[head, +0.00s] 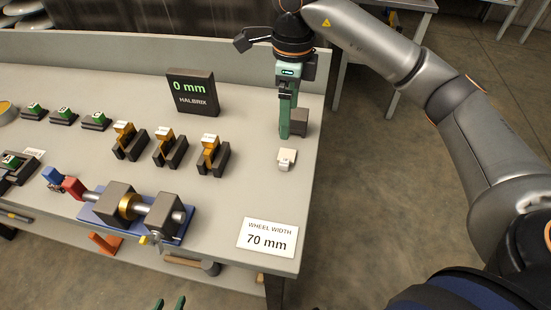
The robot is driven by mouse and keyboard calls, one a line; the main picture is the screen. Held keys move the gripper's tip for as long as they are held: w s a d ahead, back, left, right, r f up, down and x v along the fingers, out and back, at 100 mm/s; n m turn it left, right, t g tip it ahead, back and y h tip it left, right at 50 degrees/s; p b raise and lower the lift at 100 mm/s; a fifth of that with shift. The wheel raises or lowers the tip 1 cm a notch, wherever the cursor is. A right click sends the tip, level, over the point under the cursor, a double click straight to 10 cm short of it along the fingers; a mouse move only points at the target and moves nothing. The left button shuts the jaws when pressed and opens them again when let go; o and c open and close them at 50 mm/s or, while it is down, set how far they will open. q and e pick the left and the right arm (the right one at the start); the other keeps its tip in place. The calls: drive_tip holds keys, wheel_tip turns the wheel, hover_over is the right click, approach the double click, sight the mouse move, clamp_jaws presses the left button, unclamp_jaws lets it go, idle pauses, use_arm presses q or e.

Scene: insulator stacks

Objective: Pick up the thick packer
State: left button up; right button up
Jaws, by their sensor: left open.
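Three orange pieces with pale tops stand in dark slotted holders mid-table: a left one (123,130), a middle one (163,134) and a right one (209,142). Three green-topped pieces (64,113) on dark bases sit at the far left. I cannot tell which piece is the thick packer; labels are too small to read. My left gripper (169,304) shows only as two green fingertips at the bottom edge, apart and empty, below the table's front. My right gripper (287,134) points down at the table's right end, beside a dark block (300,122); its jaws show edge-on.
A blue fixture (179,236) holds a shaft with grey blocks and a brass ring. A display (192,92) reads 0 mm. A card (267,237) reads wheel width 70 mm. A small white piece (287,158) lies near the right gripper.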

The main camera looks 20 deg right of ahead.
approach(287, 151)
drive_tip(key=shift+s+a+f+b, duration=0.25)
drive_tip(key=shift+s+f, duration=0.2)
drive_tip(key=shift+s, duration=0.15)
drive_tip(key=shift+s+a+f+b, duration=0.2)
drive_tip(key=shift+s+f, duration=0.2)
drive_tip(key=shift+s, duration=0.2)
drive_tip(key=shift+w+a+f, duration=0.1)
drive_tip(key=shift+w+f, duration=0.05)
drive_tip(key=shift+f, duration=1.35)
drive_tip(key=shift+w+a+f, duration=0.1)
drive_tip(key=shift+f, duration=1.35)
drive_tip(key=shift+c, duration=0.4)
drive_tip(key=c, duration=1.2)
